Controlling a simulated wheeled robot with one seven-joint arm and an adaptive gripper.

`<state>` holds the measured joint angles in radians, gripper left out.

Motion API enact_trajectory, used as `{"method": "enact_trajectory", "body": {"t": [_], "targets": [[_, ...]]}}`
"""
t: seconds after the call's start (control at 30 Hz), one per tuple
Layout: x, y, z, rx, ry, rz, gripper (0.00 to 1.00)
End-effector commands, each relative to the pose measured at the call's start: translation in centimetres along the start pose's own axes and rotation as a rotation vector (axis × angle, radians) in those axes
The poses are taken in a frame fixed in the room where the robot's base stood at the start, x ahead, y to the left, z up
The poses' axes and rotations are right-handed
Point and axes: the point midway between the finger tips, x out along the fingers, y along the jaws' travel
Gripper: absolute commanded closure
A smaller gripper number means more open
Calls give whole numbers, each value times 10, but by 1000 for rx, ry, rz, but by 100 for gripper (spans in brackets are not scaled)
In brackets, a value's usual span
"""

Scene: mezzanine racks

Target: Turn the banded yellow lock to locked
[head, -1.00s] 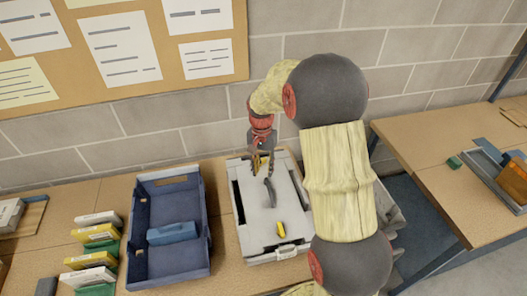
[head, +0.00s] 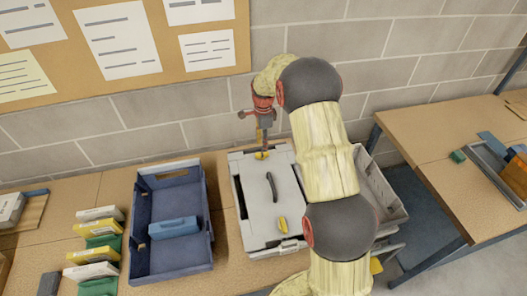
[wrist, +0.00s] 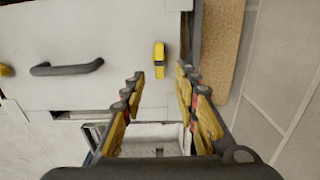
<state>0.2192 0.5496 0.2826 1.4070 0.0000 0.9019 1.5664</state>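A yellow lock (wrist: 159,55) with a dark band near one end lies on the pale grey case lid (wrist: 100,25), beyond my fingertips in the wrist view. It also shows at the back of the lid in the head view (head: 261,155). A second yellow lock (head: 283,224) sits near the lid's front edge; part of it shows in the wrist view (wrist: 6,70). Whether it has a band is unclear. My gripper (wrist: 162,75) is open and empty, its fingertips apart on either side of the first lock's line. In the head view my gripper (head: 262,143) is above the back lock.
A dark handle (head: 272,186) stands between the locks. A blue tray (head: 140,225) with a blue block is left of the case, with several small boxes further left. A grey bin (head: 385,200) is right of the case, partly behind my arm. The wall is close behind.

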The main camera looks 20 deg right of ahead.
Motion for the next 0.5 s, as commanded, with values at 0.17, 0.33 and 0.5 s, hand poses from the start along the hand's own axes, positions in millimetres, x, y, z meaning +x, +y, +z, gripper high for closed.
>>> {"method": "enact_trajectory", "body": {"t": [0.17,0.33,0.5], "targets": [[30,1,0,-1,0,3,70],[48,0,0,-2,0,2,70],[55,0,0,-2,0,0,70]]}}
